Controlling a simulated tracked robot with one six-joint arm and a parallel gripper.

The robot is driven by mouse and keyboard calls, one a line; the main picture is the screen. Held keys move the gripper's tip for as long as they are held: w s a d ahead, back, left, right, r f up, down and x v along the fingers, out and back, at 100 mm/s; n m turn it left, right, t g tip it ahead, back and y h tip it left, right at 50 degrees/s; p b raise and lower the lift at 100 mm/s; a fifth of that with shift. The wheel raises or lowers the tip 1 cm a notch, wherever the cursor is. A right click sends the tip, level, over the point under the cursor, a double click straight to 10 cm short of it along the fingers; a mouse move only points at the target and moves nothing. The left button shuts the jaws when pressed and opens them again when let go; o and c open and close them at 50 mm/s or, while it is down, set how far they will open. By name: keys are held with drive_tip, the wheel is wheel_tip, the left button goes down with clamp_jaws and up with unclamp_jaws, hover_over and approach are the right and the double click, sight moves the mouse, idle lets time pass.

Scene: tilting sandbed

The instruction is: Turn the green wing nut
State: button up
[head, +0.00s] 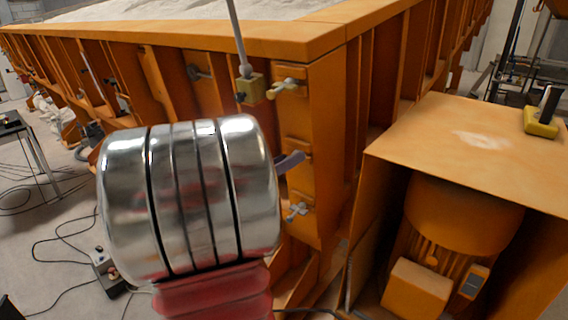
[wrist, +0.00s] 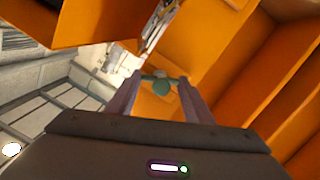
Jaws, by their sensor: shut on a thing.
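The green wing nut (wrist: 158,82) shows in the wrist view, between the two purple-grey fingers of my gripper (wrist: 160,80). My gripper is shut on it, with one finger on each side. In the head view, a purple finger of my gripper (head: 291,162) reaches the middle of the orange corner post. The green wing nut cannot be made out there; my silver arm and the finger cover that area.
A pale yellow wing nut (head: 287,88) sits above on the post and a grey wing nut (head: 298,211) below. The orange sandbed (head: 190,38) extends behind. An orange motor housing (head: 465,150) stands close on the right. Cables (head: 65,250) lie on the left floor.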

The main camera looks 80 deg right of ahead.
drive_tip(key=shift+w+f+m+t, duration=0.1)
drive_tip(key=shift+f+m+t, duration=0.15)
drive_tip(key=shift+m+t, duration=0.45)
drive_tip(key=shift+m, duration=0.3)
drive_tip(key=o, duration=1.1)
drive_tip(key=shift+r, duration=0.1)
drive_tip(key=shift+c, duration=0.2)
drive_tip(key=v, duration=1.3)
drive_tip(key=shift+w+a+f, duration=0.2)
drive_tip(key=shift+a, duration=0.1)
